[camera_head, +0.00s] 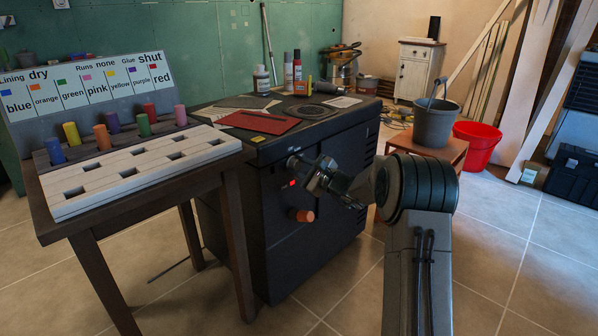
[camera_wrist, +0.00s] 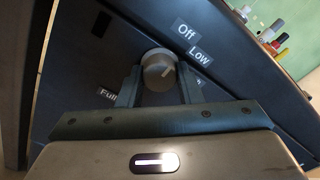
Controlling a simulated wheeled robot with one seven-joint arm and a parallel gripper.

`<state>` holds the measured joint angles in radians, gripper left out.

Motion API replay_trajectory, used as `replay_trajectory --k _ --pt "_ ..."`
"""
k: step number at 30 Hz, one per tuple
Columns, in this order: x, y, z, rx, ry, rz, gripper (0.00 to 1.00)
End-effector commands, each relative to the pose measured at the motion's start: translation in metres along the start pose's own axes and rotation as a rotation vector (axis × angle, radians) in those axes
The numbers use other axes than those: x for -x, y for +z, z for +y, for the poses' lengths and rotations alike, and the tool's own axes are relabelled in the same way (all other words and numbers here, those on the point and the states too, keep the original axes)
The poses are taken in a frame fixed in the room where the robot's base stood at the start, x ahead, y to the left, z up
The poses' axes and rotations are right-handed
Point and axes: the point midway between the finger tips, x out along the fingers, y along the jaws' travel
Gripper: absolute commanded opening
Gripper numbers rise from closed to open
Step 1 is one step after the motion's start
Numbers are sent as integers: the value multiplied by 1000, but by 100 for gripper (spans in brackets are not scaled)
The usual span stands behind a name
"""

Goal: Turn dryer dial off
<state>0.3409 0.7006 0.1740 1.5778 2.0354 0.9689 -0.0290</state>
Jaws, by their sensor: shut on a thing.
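The dryer (camera_head: 340,160) is a dark cabinet with its front facing my arm. Its round grey dial (camera_wrist: 158,66) has a pale line that points up and right in the wrist view, roughly towards the Low label (camera_wrist: 200,56). The Off label (camera_wrist: 186,32) is above Low, and the Full label (camera_wrist: 108,93) is left of the dial. Another label right of the dial is mostly hidden by a finger. My gripper (camera_wrist: 158,80) is shut on the dial, one finger on each side. In the head view my gripper (camera_head: 308,172) is at the dryer's front.
A table (camera_head: 150,190) with coloured pegs and a label board stands at the left. A grey bucket (camera_head: 435,125) and red bucket (camera_head: 478,140) are at the right. Tiled floor in front is clear.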

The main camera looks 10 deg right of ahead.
Motion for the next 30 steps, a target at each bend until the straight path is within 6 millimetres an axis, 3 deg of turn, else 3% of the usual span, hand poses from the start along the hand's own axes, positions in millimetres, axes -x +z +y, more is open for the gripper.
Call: replay_trajectory --k 11,12,14,23,30 --pt "0 0 0 4 2 1 9" --pt "0 0 0 4 2 1 40" --pt "0 0 0 4 1 1 53" --pt "1 0 0 3 1 0 53" --pt "31 2 -2 2 -1 3 53"
